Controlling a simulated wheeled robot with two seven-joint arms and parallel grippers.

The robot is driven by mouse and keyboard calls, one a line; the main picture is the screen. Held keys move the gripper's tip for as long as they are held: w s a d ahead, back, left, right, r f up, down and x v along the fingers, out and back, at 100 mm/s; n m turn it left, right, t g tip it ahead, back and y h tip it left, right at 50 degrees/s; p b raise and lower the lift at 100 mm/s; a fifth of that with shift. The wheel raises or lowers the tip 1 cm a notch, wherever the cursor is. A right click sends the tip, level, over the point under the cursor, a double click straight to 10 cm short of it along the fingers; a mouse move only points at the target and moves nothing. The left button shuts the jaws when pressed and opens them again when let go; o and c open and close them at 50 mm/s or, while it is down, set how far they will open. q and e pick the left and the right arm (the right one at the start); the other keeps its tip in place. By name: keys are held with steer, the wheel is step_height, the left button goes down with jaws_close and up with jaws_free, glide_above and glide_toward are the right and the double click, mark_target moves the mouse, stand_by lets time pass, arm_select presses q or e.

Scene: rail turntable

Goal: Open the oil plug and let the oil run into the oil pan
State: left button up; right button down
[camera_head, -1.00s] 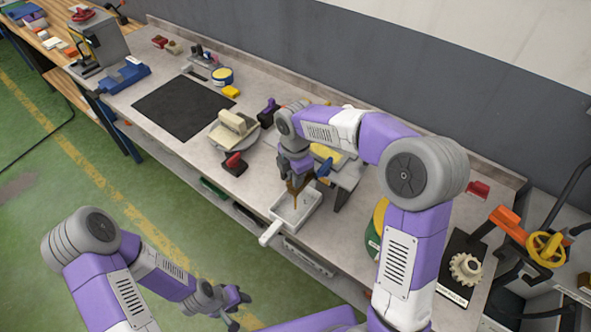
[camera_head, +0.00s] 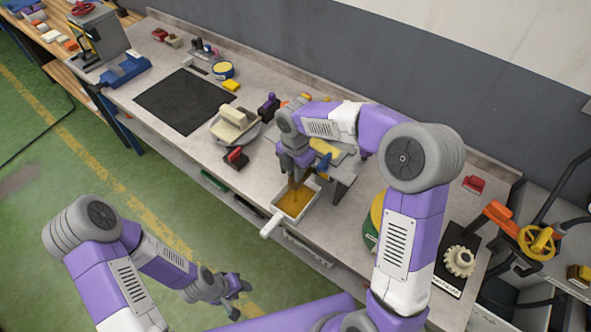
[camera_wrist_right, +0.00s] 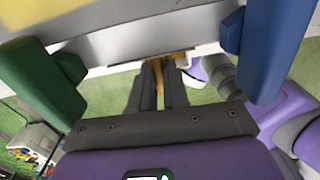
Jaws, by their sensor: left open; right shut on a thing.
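The white oil pan (camera_head: 271,227) stands on the front of the bench, its handle over the edge. Amber oil (camera_head: 293,205) covers its floor, and an amber stream shows above it. My right gripper (camera_head: 297,178) is over the pan, beside the grey stand (camera_head: 346,178). It is shut on the oil plug, which the fingers hide. In the right wrist view, an amber strip (camera_wrist_right: 158,72) shows between the grey fingers, below a grey metal surface (camera_wrist_right: 125,42). My left gripper (camera_head: 238,294) is open and empty, over the floor in front of the bench.
A green block (camera_wrist_right: 45,85) and a blue block (camera_wrist_right: 275,50) flank my right gripper. A red-handled tool (camera_head: 236,157) and a cream part on a round base (camera_head: 236,122) lie left of the pan. A cream gear (camera_head: 459,261) is far right. A black mat (camera_head: 184,101) is clear.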

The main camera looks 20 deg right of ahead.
steer(key=c, duration=1.1)
jaws_free()
steer(key=shift+a, duration=0.1)
steer(key=shift+r, duration=0.1)
step_height(320, 180, up, 7)
steer(key=shift+r+p, duration=0.2)
steer(key=shift+p, duration=0.25)
